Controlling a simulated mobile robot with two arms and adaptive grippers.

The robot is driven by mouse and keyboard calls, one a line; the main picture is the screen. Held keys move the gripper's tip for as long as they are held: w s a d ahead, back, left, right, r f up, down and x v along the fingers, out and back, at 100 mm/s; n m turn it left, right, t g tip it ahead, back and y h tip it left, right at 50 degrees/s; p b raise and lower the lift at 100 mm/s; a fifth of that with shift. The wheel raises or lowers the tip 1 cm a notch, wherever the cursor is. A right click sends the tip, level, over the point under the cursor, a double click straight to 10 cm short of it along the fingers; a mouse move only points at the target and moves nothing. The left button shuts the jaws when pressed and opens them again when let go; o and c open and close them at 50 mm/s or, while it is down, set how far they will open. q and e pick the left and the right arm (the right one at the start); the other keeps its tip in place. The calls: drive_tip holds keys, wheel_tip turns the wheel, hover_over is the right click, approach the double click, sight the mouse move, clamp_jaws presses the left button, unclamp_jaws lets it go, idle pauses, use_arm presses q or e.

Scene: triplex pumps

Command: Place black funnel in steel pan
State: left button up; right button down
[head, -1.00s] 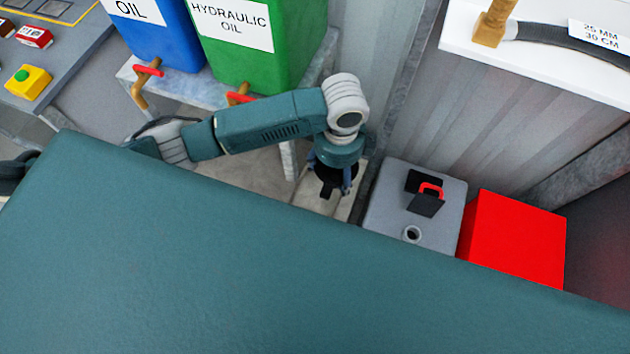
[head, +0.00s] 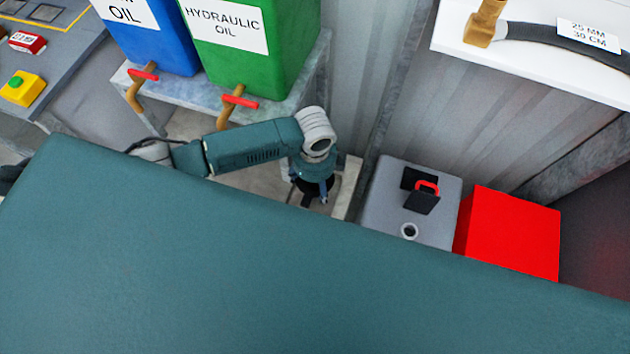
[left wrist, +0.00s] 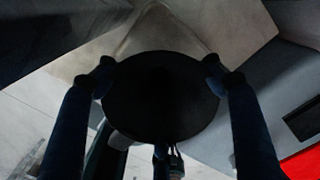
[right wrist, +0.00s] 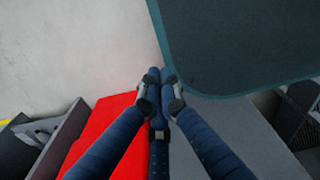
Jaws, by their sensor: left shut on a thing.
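The black funnel (left wrist: 160,98) is between the two fingers of my left gripper (left wrist: 162,80), which is shut on it. Its round wide end faces the left wrist camera. In the head view my left gripper (head: 314,190) points down with the dark funnel (head: 304,186) at its fingers. The pale steel pan (head: 351,180) lies low beneath and beside it, partly hidden by my arm and body. The pan's corner also shows behind the funnel in the left wrist view (left wrist: 190,25). I cannot tell whether funnel and pan touch. My right gripper (right wrist: 160,80) is shut and looks empty.
A grey tank (head: 380,205) with a black lid and red handle stands right of the pan, next to a red box (head: 510,232). Blue (head: 155,35) and green (head: 255,45) oil containers with taps stand on a stand at the back. A corrugated wall rises behind.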

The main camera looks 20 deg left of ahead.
sight(315, 188)
use_arm(q)
drive_tip(key=shift+f, duration=0.2)
drive_tip(key=o, duration=1.3)
drive_tip(key=shift+o, duration=0.2)
drive_tip(key=shift+r, duration=0.1)
wheel_tip(315, 188, up, 12)
drive_tip(key=shift+r+p, duration=0.15)
drive_tip(key=shift+p, duration=0.15)
